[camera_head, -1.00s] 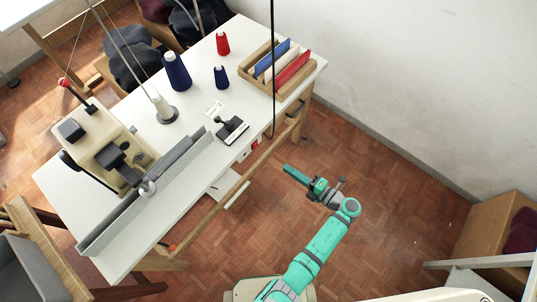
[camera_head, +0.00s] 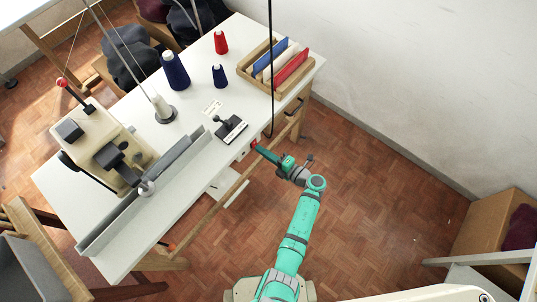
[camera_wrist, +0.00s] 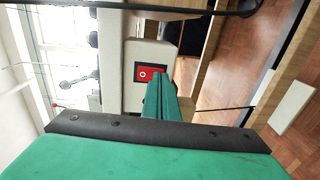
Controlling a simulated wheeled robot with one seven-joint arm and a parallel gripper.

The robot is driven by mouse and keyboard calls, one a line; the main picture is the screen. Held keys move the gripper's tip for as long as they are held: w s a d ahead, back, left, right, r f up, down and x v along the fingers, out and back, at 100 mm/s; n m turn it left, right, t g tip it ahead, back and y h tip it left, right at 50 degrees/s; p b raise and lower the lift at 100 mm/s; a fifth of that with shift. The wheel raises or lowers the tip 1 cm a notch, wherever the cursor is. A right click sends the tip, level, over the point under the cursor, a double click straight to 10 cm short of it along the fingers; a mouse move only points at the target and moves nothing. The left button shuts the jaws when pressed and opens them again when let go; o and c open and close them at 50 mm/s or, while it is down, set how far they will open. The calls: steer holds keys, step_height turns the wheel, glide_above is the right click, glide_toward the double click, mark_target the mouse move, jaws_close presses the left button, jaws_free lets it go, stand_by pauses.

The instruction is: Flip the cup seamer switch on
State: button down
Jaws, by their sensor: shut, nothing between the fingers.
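The switch (camera_wrist: 145,74) is a small red plate with a white round mark in a dark frame. It sits on a pale box (camera_wrist: 133,52) in the wrist view. In the head view a bit of red from the switch (camera_head: 254,143) shows at the table's front edge, partly behind my fingertips. My gripper (camera_head: 259,149) is shut and empty, with its green fingers pointing at the switch. In the wrist view the fingertips (camera_wrist: 160,78) overlap the right edge of the switch. I cannot tell whether they touch it.
The white table (camera_head: 205,180) carries the sewing machine (camera_head: 110,150), thread cones (camera_head: 175,70) and a wooden tray (camera_head: 250,68) of coloured cards. A wooden rail (camera_head: 215,208) runs below the table edge. A black cable (camera_head: 270,60) hangs near my gripper.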

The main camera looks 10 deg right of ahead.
steer(key=shift+w+a, duration=0.2)
stand_by(0.3)
steer(key=f+v, duration=0.3)
steer(key=v, duration=1.1)
steer(key=shift+s+d+f, duration=0.1)
steer(key=shift+f, duration=0.05)
